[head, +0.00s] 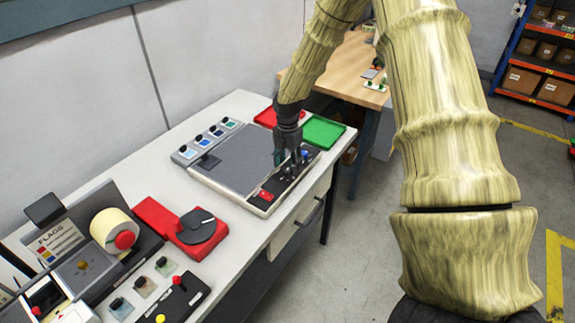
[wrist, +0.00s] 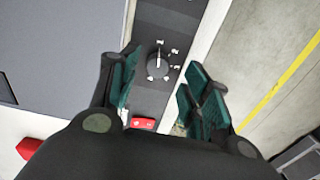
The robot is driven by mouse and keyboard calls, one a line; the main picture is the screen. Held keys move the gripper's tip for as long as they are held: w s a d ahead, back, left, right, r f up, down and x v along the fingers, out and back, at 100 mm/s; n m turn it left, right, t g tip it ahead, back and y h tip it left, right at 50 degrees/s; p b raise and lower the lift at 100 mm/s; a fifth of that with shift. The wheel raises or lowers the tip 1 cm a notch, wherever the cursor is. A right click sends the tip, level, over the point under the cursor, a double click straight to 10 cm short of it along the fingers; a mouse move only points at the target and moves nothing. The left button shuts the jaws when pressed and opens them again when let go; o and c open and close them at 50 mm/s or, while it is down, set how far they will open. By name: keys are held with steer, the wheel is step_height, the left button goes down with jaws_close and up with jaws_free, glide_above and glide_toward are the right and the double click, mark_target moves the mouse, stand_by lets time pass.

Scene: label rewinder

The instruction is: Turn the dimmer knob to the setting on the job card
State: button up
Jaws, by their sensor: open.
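The dimmer knob (wrist: 157,64) is a small dark round knob with a pale pointer line, on the black strip of a grey flat panel unit (head: 235,160). Small white marks ring it, too small to read. In the wrist view the pointer points roughly to the top of the picture. My gripper (wrist: 163,85) is open, its green-padded fingers on either side of the knob, with no contact visible. In the head view my gripper (head: 289,157) is over the strip and hides the knob. A white card headed "FLAGS" (head: 58,243) stands at the left; its smaller text is unreadable.
A red rocker switch (wrist: 143,123) is on the same strip. A red unit with a black dial (head: 195,226) stands left on the white table, beside a label roll (head: 110,228).

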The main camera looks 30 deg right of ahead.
mark_target(287, 172)
steer(key=shift+w+f+p, duration=0.1)
steer(key=shift+f+p, duration=0.25)
steer(key=shift+f, duration=1)
steer(key=c, duration=1)
